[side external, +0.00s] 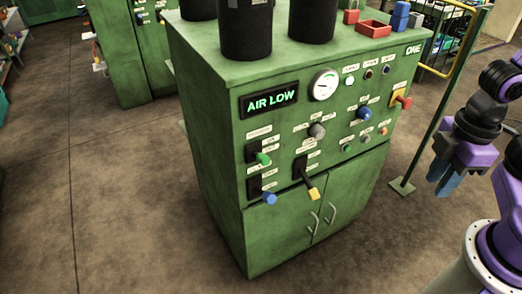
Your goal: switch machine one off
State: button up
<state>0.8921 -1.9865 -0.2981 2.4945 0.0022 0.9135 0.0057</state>
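Machine one is a green cabinet (215,165) marked "ONE" at its upper right front. Its display (269,101) reads "AIR LOW" in green. Beside it is a round white gauge (323,85). The front has a green-tipped lever (263,158), a blue-tipped lever (269,198) and a yellow-tipped lever (313,193) pointing down. A grey knob (317,130), a blue knob (364,113) and a red handle on a yellow plate (402,101) sit further right. The small labels are unreadable. My gripper (444,182), with blue fingers, hangs right of the cabinet, apart from it; its opening is unclear.
Black cylinders (246,30), a red tray (374,29) and a blue item (400,15) stand on the cabinet top. A green post (432,120) with a yellow rail stands behind at right. Another green cabinet (122,55) is behind left. The floor (120,200) at left is clear.

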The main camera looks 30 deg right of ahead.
jog(key=w+a+m, duration=0.2)
jog(key=w+a, duration=0.1)
jog(key=w, duration=0.1)
jog(key=w+a+r+m, duration=0.1)
jog(key=w+a+m, duration=0.1)
jog(key=w+a, duration=0.2)
jog(key=w+a+r+m, duration=0.1)
jog(key=w+a, duration=0.2)
jog(key=w, duration=0.3)
jog(key=shift+w+a+m+t+y, duration=0.15)
jog(key=shift+a+m+t+y, duration=0.15)
jog(key=shift+m+y, duration=0.1)
grip_shut()
jog(key=w+a+m, duration=0.2)
jog(key=w+m, duration=0.1)
jog(key=w, duration=0.5)
jog(key=w+a+f+m+t, duration=0.1)
jog(key=w+a+m, duration=0.2)
jog(key=w, duration=0.6)
jog(key=shift+a+f+m+y, duration=0.2)
jog(key=shift+a+m+y, duration=0.05)
jog(key=shift+m+y, duration=0.05)
